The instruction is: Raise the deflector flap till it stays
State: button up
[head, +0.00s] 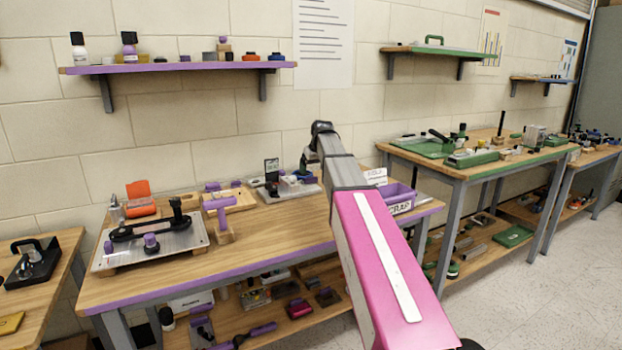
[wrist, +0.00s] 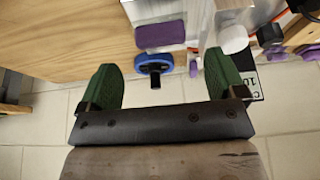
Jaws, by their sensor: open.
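I cannot pick out the deflector flap with certainty in either view. In the head view, an orange piece with a tilted upper panel (head: 139,189) stands at the back left of the purple-edged bench. A metal plate (head: 112,262) with a long black bar (head: 150,229) and purple knobs lies in front of it. My gripper (wrist: 162,78) shows in the wrist view with its two green fingers wide apart and nothing held between them. A blue round knob with a black stem (wrist: 154,64) and a purple pad (wrist: 160,36) lie beyond the fingers.
The purple-edged bench (head: 262,257) has clear wood along its front. A purple scrap bin (head: 398,196) stands at its right end, partly behind my arm. A green-edged bench (head: 459,174) stands further right. A shelf (head: 180,67) hangs above. The pale floor at right is clear.

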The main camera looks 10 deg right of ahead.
aim_at(305, 180)
jog(key=shift+x, duration=2.75)
